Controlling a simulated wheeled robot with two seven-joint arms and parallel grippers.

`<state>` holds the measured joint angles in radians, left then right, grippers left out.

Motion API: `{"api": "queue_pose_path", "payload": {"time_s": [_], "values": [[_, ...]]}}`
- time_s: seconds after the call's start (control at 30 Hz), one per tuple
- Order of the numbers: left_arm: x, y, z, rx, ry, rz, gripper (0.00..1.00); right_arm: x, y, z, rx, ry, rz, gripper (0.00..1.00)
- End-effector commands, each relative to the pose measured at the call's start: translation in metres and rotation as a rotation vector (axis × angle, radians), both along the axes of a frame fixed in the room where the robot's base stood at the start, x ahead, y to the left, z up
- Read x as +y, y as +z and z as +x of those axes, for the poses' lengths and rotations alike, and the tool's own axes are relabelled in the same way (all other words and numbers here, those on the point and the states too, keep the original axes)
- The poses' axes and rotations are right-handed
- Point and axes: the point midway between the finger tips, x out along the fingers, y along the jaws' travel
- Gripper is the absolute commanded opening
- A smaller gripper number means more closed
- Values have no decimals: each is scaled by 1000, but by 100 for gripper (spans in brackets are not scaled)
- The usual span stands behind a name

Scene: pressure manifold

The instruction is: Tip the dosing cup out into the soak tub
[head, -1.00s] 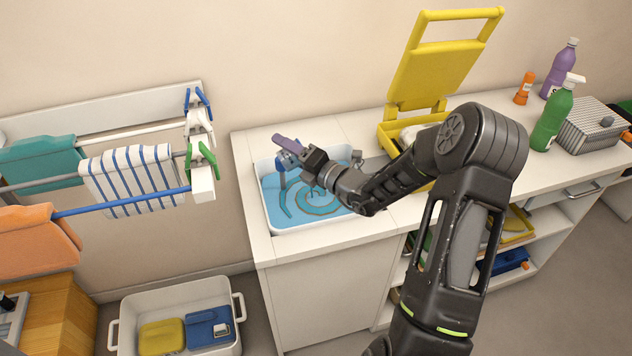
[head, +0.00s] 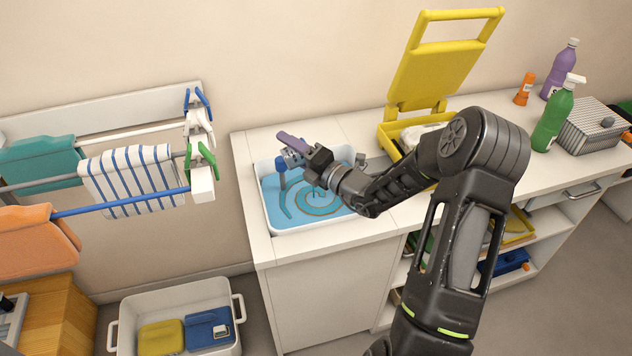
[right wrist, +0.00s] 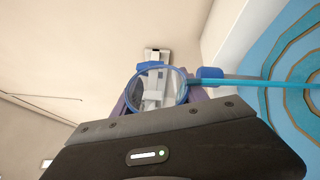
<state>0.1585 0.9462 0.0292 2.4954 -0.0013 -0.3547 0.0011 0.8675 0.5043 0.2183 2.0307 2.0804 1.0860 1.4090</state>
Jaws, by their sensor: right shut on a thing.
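The dosing cup (right wrist: 158,88) is clear with a blue rim, and its round opening faces my right wrist camera. In the head view the cup (head: 291,158) is small and partly hidden by my right gripper (head: 290,149), which is shut on it above the left part of the soak tub. The cup is tipped on its side. A blue strand (head: 282,180) hangs from the cup toward the tub and also shows in the right wrist view (right wrist: 245,82). The white soak tub (head: 268,212) holds blue liquid with ring patterns. My left gripper is not in view.
A yellow lidded box (head: 440,60) stands open right of the tub. A green spray bottle (head: 553,118) and a purple bottle (head: 562,68) stand farther right. A drying rack (head: 120,205) with cloths is at the left. A white bin (head: 130,310) sits on the floor.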

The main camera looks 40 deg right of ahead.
Motion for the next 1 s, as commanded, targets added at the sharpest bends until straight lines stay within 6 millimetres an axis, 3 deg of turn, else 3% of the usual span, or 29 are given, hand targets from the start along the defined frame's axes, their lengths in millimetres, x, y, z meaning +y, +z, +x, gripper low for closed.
{"api": "queue_pose_path", "payload": {"time_s": [1.0], "values": [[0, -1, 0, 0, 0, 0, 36, -8, -1, -1, -20, 0, 111, 10]]}}
